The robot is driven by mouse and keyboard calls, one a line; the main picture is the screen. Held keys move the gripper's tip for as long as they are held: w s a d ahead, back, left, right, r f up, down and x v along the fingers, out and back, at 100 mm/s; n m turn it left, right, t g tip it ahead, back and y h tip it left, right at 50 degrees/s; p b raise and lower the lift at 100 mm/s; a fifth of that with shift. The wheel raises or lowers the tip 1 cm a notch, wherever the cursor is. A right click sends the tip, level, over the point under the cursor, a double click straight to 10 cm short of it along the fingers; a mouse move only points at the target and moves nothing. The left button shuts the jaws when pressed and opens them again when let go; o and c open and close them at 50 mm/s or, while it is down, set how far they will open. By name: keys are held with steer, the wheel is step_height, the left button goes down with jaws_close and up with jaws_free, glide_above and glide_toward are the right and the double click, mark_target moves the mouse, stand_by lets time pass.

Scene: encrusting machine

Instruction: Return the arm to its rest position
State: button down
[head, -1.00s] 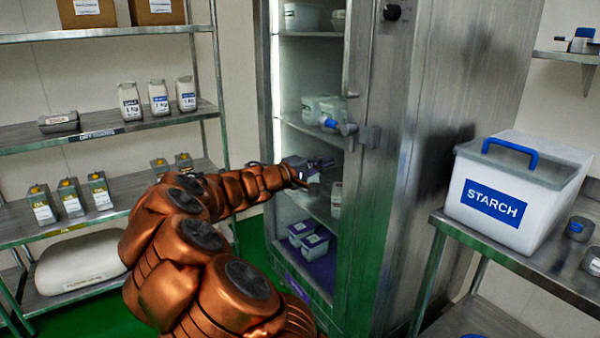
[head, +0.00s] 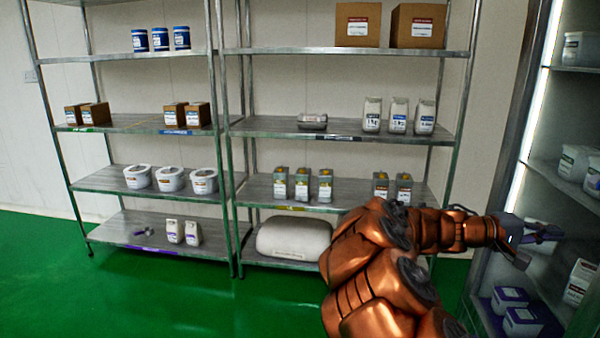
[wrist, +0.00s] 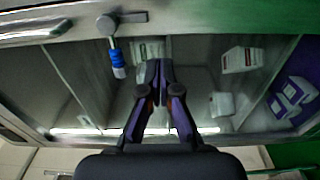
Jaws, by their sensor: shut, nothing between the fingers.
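My copper-coloured arm reaches to the right in the head view, in front of the cabinet on the right. My gripper (head: 545,232) is at its end, by the cabinet's shelves. In the wrist view my gripper (wrist: 159,68) has its two dark fingers together and empty. It points at the metal cabinet (wrist: 190,28), whose glass front shows cartons behind it. I cannot tell how far the fingertips are from the glass.
A handle with a blue grip (wrist: 117,58) sticks out close left of the fingers. Purple-lidded tubs (head: 522,320) stand low in the cabinet. Metal shelving (head: 240,127) with cartons, jars and a large sack (head: 293,238) lines the back wall. The green floor (head: 150,295) at left is clear.

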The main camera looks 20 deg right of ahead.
steer(key=s+a+f+n+t+y, duration=0.2)
steer(key=s+a+f+y, duration=0.35)
steer(key=a, duration=1.05)
steer(key=s+a+f+n+t+y, duration=0.1)
steer(key=s+a+f+y, duration=0.5)
steer(key=a, duration=0.9)
steer(key=s+a+f+n+t+y, duration=0.2)
steer(key=s+a+f+y, duration=0.4)
steer(key=a, duration=1)
step_height(320, 180, up, 18)
steer(key=w+h+p, duration=0.1)
steer(key=w+p, duration=0.1)
steer(key=p, duration=1.5)
steer(key=shift+w+a+f+t, duration=0.15)
steer(key=shift+a+t, duration=0.15)
steer(key=shift+d, duration=0.1)
